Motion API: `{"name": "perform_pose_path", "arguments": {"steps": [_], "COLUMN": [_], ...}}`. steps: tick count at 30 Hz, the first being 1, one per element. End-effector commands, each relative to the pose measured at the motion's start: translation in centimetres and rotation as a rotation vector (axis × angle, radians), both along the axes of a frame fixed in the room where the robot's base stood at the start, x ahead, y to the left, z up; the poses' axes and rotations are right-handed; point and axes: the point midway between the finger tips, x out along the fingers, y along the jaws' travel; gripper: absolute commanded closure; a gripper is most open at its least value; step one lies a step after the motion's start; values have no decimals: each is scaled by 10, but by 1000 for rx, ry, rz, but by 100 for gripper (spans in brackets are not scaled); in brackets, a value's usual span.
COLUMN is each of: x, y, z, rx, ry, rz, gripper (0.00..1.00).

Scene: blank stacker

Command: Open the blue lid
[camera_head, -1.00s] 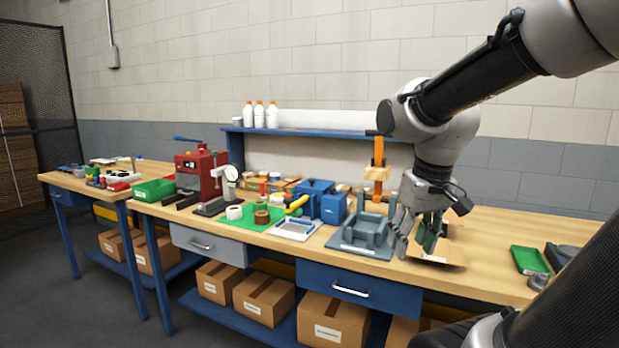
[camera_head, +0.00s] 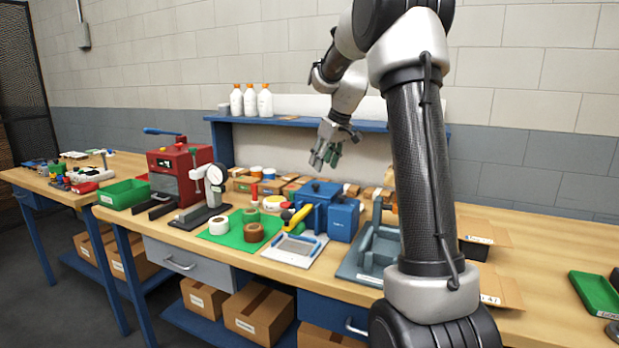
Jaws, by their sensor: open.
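A blue box with a blue lid (camera_head: 318,190) stands near the middle of the workbench, with the lid lying over its top. A second blue block-like box (camera_head: 343,219) stands right beside it, to its right. I cannot tell from here whether the lid is fully closed. My gripper (camera_head: 325,162) is open and empty, in the air above the blue boxes and apart from them, with its fingers pointing down. My arm hides part of the bench on the right.
A green mat (camera_head: 228,238) with tape rolls, a dial gauge stand (camera_head: 208,190) and a red press (camera_head: 180,170) are left. A shelf (camera_head: 285,122) with bottles runs behind.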

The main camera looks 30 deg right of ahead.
Motion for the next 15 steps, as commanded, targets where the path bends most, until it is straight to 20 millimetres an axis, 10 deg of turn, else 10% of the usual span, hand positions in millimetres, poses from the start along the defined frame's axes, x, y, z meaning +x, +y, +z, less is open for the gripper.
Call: {"name": "perform_pose_path", "arguments": {"steps": [15], "x": [19], "y": [7], "z": [-55], "rx": [-19], "ry": [-1], "rz": [56], "gripper": [54]}}
